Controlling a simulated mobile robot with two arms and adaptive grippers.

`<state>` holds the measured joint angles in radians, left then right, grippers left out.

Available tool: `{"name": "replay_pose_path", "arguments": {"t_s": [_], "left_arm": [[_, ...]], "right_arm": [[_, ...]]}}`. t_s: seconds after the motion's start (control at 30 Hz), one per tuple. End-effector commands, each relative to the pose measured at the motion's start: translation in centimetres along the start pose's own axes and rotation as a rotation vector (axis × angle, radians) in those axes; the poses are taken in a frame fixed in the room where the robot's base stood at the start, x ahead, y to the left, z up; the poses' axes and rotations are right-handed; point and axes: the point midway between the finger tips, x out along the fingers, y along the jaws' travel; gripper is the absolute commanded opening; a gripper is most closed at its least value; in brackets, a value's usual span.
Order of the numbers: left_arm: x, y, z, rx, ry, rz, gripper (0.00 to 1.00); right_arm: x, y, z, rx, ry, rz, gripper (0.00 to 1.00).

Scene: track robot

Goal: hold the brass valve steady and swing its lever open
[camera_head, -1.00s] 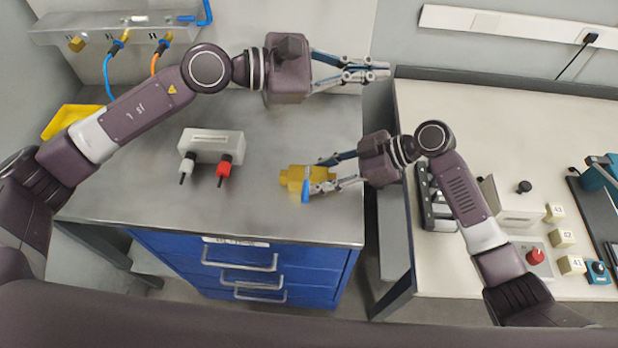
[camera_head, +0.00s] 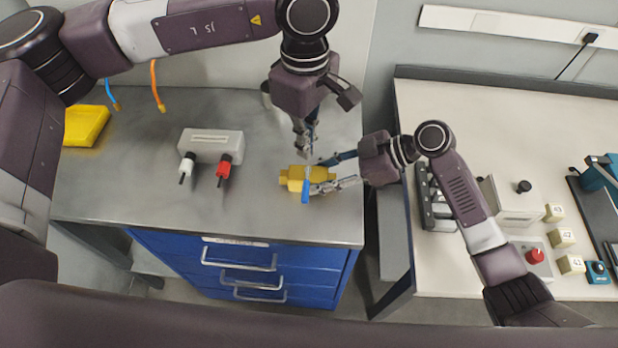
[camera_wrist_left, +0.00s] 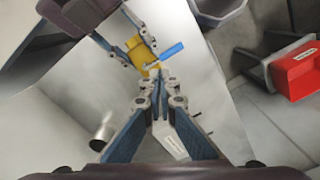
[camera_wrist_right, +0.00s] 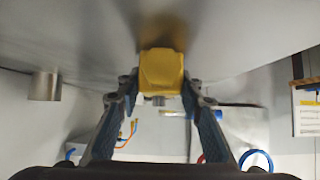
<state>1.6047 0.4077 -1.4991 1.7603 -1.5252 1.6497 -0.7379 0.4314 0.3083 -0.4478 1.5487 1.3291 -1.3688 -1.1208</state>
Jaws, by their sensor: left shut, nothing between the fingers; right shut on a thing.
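The brass valve (camera_head: 292,179) is a yellow-gold body on the grey bench near its right end. Its blue lever (camera_head: 306,190) points toward the bench's front edge. My right gripper (camera_head: 317,175) comes from the right and is shut on the valve body. In the right wrist view the valve (camera_wrist_right: 162,72) sits between the fingertips, and a bit of the blue lever (camera_wrist_right: 175,114) shows. My left gripper (camera_head: 304,153) is shut and empty, pointing down just behind the valve. In the left wrist view its closed fingers (camera_wrist_left: 155,82) are apart from the lever (camera_wrist_left: 171,51).
A grey box with white and red plugs (camera_head: 212,146) stands left of the valve. A metal cup (camera_wrist_left: 103,128) is behind, partly hidden by my left arm in the head view. A yellow block (camera_head: 86,126) lies far left. A second bench (camera_head: 480,120) stands right, across a gap.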

Motion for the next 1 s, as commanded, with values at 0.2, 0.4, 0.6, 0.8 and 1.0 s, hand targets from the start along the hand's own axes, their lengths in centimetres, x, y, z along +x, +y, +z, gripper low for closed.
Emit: {"name": "replay_pose_path", "arguments": {"t_s": [0.2,0.4,0.6,0.8,1.0], "left_arm": [[2.3,-0.1,0.0,0.0,0.001,-0.004,0.0],[4.7,-0.1,0.0,0.0,-0.001,-0.002,0.0],[6.1,0.0,0.0,0.001,-0.001,-0.001,0.0],[6.4,0.0,0.0,0.001,-0.001,0.0,0.0],[6.3,0.0,0.1,0.001,-0.001,0.0,0.0]], "right_arm": [[0.1,-0.1,0.1,0.001,-0.001,-0.002,0.0],[0.1,-0.1,0.1,0.001,-0.001,-0.002,0.0],[0.1,-0.1,0.1,0.001,-0.001,-0.002,0.0],[0.1,-0.1,0.1,0.001,-0.001,-0.002,0.0],[0.1,-0.1,0.1,0.001,-0.001,-0.002,0.0]]}}
